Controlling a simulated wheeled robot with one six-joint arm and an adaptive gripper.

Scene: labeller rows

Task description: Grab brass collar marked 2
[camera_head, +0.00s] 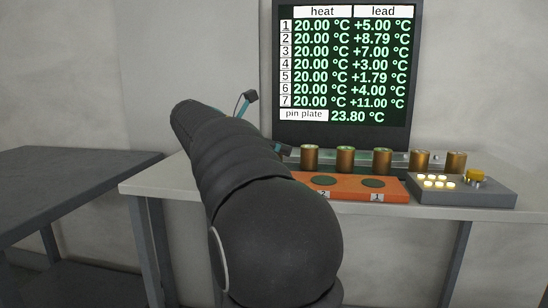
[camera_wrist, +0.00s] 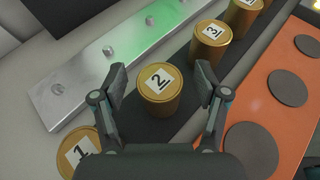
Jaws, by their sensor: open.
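The brass collar marked 2 (camera_wrist: 160,85) is a short upright cylinder with a white number label on top, in the middle of the wrist view. My gripper (camera_wrist: 163,82) is open, with one finger on each side of the collar and a gap showing at both sides. I cannot tell how far the fingertips are above the collar's base. In the head view my arm hides part of the row, and no collar numbers can be read there.
Collar 1 (camera_wrist: 78,150) and collar 3 (camera_wrist: 212,38) flank it in the row. A metal bar (camera_wrist: 115,50) with a green glow runs on one side, an orange plate (camera_wrist: 275,95) with dark discs on the other. A button box (camera_head: 462,190) and a readout screen (camera_head: 342,75) stand on the bench.

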